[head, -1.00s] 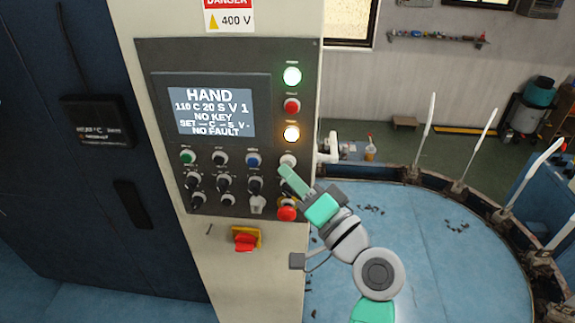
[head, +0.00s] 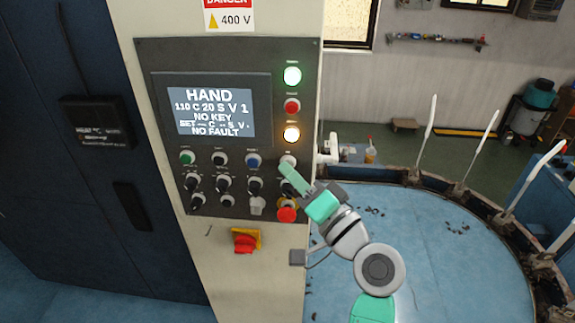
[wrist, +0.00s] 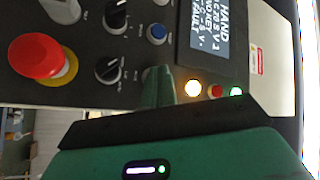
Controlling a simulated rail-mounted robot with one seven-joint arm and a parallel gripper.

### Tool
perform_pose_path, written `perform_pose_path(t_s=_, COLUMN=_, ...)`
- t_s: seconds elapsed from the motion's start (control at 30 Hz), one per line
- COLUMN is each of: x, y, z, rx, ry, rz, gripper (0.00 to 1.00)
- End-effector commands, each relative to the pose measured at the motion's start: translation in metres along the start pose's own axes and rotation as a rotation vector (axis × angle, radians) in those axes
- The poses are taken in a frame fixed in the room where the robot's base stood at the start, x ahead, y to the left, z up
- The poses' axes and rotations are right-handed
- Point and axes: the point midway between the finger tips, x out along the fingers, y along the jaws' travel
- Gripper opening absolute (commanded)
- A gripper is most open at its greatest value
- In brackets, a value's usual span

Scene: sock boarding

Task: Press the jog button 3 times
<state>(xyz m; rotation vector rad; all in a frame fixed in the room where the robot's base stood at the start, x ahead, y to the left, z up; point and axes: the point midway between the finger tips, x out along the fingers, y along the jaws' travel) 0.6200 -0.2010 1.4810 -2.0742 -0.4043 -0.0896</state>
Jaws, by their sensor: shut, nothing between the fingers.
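The control panel (head: 165,60) carries a row of small round buttons below its screen. A whitish button (head: 288,159) sits at the right end of that row; its label is too small to read, so I cannot confirm it as the jog button. My gripper (head: 285,168) is shut and empty, its green fingertips at the lower edge of this button. I cannot tell whether they touch it. In the wrist view, the shut fingers (wrist: 157,82) point at the panel and largely hide the button.
The screen (head: 210,110) reads HAND, NO KEY, NO FAULT. Near the fingers are a blue button (head: 253,160), a black knob (head: 255,186) and a red emergency stop (head: 286,214). Green (head: 292,75) and amber (head: 291,133) lamps glow above. A red-yellow switch (head: 245,240) is below.

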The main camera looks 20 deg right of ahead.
Motion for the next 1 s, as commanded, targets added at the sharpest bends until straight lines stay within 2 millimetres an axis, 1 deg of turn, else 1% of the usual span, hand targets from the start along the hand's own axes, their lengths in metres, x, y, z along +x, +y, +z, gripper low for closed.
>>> perform_pose_path(t_s=0.23, x=-0.002, y=-0.001, z=0.001, rx=0.000, ry=0.001, rz=0.001, gripper=0.00)
perform_pose_path(t_s=0.53, x=-0.012, y=-0.008, z=0.008, rx=0.000, ry=0.000, rz=0.001, gripper=0.00)
perform_pose_path(t_s=0.83, x=-0.013, y=-0.009, z=0.009, rx=0.000, ry=0.000, rz=0.001, gripper=0.00)
perform_pose_path(t_s=1.0, x=-0.025, y=-0.018, z=0.017, rx=0.000, ry=0.000, rz=0.002, gripper=0.00)
